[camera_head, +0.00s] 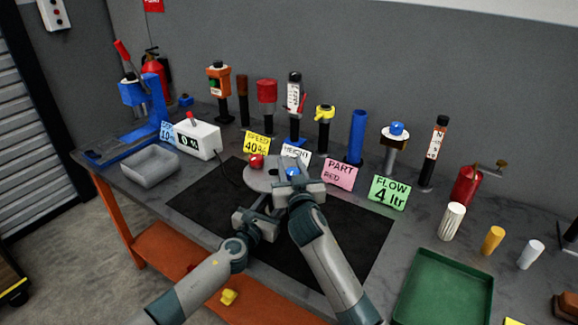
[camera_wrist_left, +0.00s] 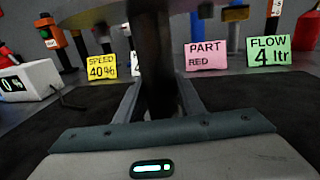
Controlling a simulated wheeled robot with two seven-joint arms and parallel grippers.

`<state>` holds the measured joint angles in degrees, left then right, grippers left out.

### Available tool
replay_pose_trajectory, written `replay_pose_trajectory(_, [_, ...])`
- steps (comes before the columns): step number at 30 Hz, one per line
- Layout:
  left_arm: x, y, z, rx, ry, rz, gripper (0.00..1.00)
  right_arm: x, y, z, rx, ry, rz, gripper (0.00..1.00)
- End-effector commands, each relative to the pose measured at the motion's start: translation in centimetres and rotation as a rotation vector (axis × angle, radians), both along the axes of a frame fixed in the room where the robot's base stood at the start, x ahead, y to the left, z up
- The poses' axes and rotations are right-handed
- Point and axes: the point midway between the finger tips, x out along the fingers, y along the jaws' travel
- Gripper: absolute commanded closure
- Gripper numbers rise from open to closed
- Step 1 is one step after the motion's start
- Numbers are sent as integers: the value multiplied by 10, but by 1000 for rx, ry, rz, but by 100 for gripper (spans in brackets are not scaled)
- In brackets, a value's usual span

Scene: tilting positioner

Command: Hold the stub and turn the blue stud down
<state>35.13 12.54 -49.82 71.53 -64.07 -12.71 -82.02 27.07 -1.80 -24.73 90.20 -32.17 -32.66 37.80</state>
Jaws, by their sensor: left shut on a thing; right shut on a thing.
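A round grey plate (camera_head: 262,178) stands over the black mat, with a red stud (camera_head: 256,161) at its back left. The blue stud (camera_head: 291,172) shows at the plate's right, partly hidden by my right gripper (camera_head: 294,180), which is shut on it. My left gripper (camera_head: 266,207) is low at the plate's front. In the left wrist view the dark upright stub (camera_wrist_left: 154,65) runs down between the left fingers (camera_wrist_left: 160,98), which are shut on it. The plate's underside (camera_wrist_left: 95,14) is above it there. The stub is hidden in the head view.
The black mat (camera_head: 215,205) is mostly clear. Several posts and cards, including a pink card (camera_head: 340,174) and a green card (camera_head: 389,192), line the back. A green tray (camera_head: 445,290) is at right.

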Motion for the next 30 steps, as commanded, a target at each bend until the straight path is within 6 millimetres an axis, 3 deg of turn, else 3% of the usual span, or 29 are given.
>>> replay_pose_trajectory(16, [-2,-2,-2,3,1,-5,100,0,-2,2,-2,-2,-24,90])
replay_pose_trajectory(17, [-2,-2,-2,3,1,-5,100,0,-2,2,-2,-2,-24,61])
replay_pose_trajectory(18, [-2,-2,-2,3,1,-5,100,0,-2,2,-2,-2,-24,51])
replay_pose_trajectory(30, [-2,-2,-2,0,3,-4,100,-2,-2,-1,-1,1,-23,49])
